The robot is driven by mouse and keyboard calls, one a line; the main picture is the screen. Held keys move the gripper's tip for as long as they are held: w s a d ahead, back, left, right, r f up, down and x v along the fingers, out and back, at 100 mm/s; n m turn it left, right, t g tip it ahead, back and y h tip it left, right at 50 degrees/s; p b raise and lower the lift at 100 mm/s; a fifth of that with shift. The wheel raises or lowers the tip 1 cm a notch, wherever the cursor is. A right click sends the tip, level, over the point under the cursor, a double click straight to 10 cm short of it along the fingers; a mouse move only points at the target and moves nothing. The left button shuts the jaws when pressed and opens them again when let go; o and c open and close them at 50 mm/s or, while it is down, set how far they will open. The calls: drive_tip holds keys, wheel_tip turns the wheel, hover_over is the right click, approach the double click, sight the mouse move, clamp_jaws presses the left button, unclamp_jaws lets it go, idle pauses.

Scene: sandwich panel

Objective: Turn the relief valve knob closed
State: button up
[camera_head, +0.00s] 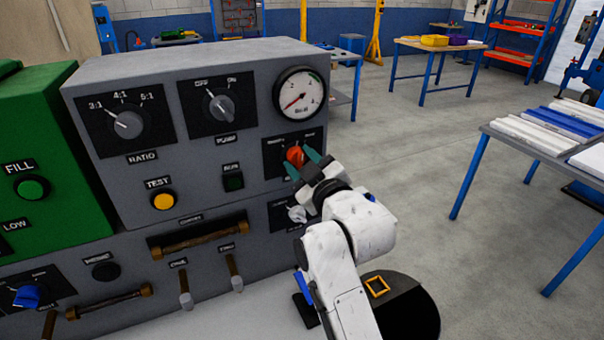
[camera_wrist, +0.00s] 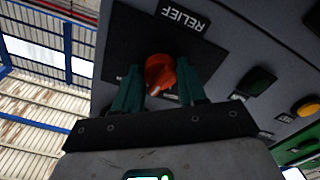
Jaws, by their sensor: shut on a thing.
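The relief valve knob (camera_head: 295,156) is orange-red and sits on a black plate on the grey panel's right side, below the round gauge. It also shows in the wrist view (camera_wrist: 159,72), under an upside-down RELIEF label (camera_wrist: 184,19). My gripper (camera_head: 303,164) is at the knob, with one green finger on each side of it; both fingers also show in the wrist view (camera_wrist: 161,82). The gripper is shut on the knob. A small white mark shows on the knob's face in the wrist view. My gripper partly hides the plate's markings in the head view.
A grey knob (camera_head: 297,214) sits just below my gripper. Open floor lies right of the panel.

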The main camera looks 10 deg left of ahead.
drive_tip(key=n+b, duration=0.3)
drive_tip(key=n, duration=0.2)
drive_tip(key=shift+f+n, duration=0.15)
drive_tip(key=shift+n, duration=0.15)
drive_tip(key=n+b, duration=0.1)
drive_tip(key=n, duration=0.4)
drive_tip(key=shift+n+b, duration=0.3)
drive_tip(key=shift+b, duration=0.1)
drive_tip(key=o, duration=1)
drive_tip(key=shift+r, duration=0.2)
drive_tip(key=shift+o, duration=0.2)
drive_tip(key=shift+s, duration=0.1)
drive_tip(key=b+v, duration=0.1)
drive_tip(key=v, duration=0.9)
drive_tip(key=shift+s+d, duration=0.25)
